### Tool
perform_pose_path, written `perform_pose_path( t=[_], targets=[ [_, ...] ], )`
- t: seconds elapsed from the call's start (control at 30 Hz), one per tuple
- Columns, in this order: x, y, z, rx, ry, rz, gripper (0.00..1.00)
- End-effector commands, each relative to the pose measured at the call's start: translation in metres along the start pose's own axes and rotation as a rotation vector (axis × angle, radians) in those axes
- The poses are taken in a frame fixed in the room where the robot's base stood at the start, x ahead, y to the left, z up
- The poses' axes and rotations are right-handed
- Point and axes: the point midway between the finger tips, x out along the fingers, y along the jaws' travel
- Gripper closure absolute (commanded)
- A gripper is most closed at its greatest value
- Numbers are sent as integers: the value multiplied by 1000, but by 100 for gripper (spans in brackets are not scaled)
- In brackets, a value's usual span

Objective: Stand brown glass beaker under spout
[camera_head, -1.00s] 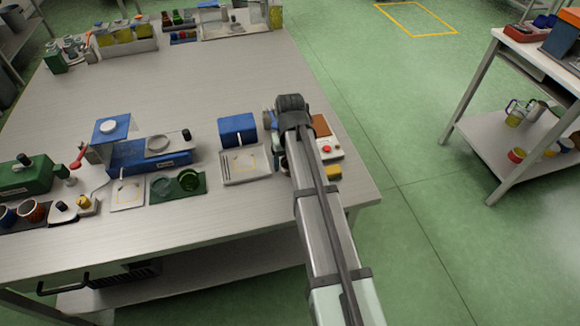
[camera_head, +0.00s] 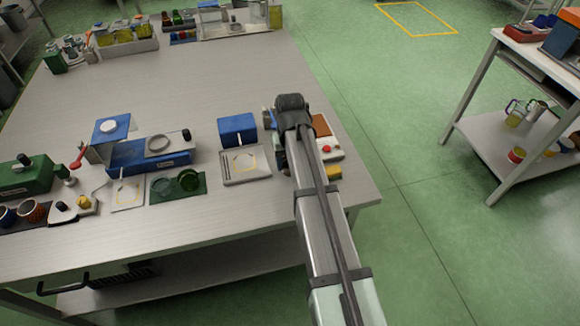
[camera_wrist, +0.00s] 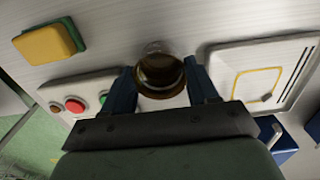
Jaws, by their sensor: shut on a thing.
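A brown glass beaker (camera_wrist: 160,74) sits between the two blue fingers of my gripper (camera_wrist: 162,88) in the wrist view, and the fingers are shut on it. I look down into its round mouth. In the head view my arm hides the beaker and most of the gripper. A pale tray with a yellow outline (camera_wrist: 293,84) lies to the right of the beaker in the wrist view. In the head view this tray (camera_head: 231,178) lies in front of a blue box (camera_head: 236,125), left of my arm.
A white control box with a red button (camera_wrist: 57,95) and a yellow-and-green block (camera_wrist: 45,46) are left of the beaker. Further left in the head view are a green mat (camera_head: 160,194) with round dishes and a blue device (camera_head: 170,157). The table's middle is clear.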

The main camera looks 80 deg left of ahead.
Motion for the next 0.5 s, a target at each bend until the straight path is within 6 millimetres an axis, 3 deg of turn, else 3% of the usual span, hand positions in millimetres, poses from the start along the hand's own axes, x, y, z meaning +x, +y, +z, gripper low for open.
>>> perform_pose_path(
  t=[0.27,0.5],
  targets=[
    [-8,0,0,0,1,0,61],
    [-27,0,0,0,1,0,61]
  ],
)
